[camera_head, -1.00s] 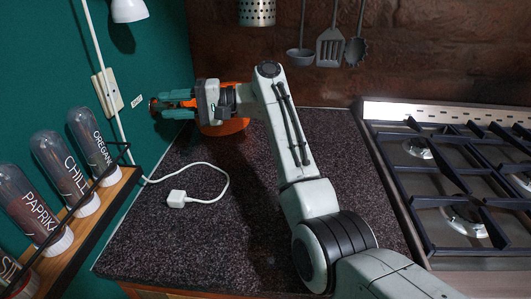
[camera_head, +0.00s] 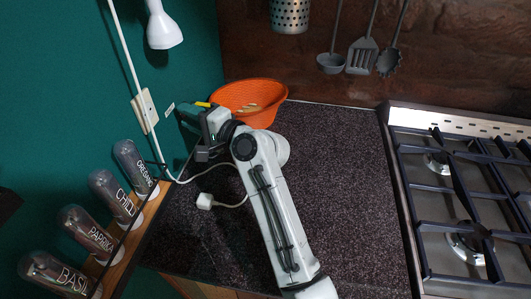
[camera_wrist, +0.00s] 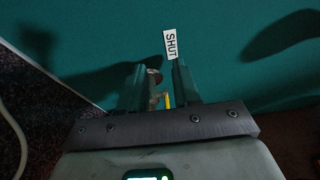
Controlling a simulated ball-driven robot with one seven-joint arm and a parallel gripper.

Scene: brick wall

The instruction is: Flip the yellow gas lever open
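The yellow gas lever (camera_wrist: 167,100) shows in the wrist view as a short yellow strip between my two fingers. A bit of it also shows in the head view (camera_head: 203,104), just above my gripper. A rounded metallic piece (camera_wrist: 153,77) lies beside it, partly hidden by the left finger. A white "SHUT" label (camera_wrist: 171,43) is on the green wall just past the right fingertip. My gripper (camera_wrist: 159,66) is open, its fingers apart on either side of the lever. In the head view my gripper (camera_head: 188,114) is close to the green wall. Contact with the lever cannot be told.
An orange basket (camera_head: 249,103) stands right behind my gripper. A white plug (camera_head: 205,201) and its cable lie on the dark counter (camera_head: 340,190). A spice rack (camera_head: 130,240) lines the left wall below a socket (camera_head: 145,110). The gas stove (camera_head: 460,200) is at right.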

